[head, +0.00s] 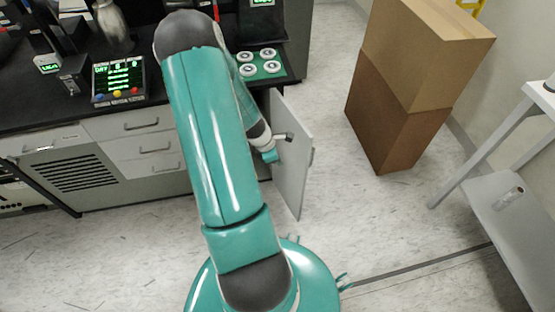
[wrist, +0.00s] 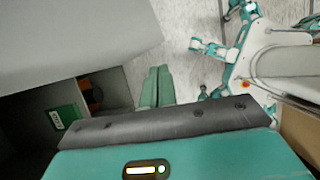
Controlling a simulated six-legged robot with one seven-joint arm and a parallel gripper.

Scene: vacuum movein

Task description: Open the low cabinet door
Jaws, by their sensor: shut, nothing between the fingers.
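The low cabinet door (head: 296,165) is a light grey panel standing well open, swung out from the dark-topped counter. In the wrist view the door (wrist: 75,35) fills the upper left. My gripper (head: 270,156) is at the inner side of the door, by the cabinet opening, partly hidden by my arm. In the wrist view its two green fingers (wrist: 157,88) are together and empty, pointing past the door. Whether the gripper touches the door cannot be told. The cabinet interior shows below the door, with a green box (wrist: 63,117) inside.
Stacked cardboard boxes (head: 410,105) stand to the right of the door, with clear floor (head: 345,205) between. A white shelved table (head: 510,195) is at the far right. Drawers (head: 145,145) and a display (head: 120,80) are on the left.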

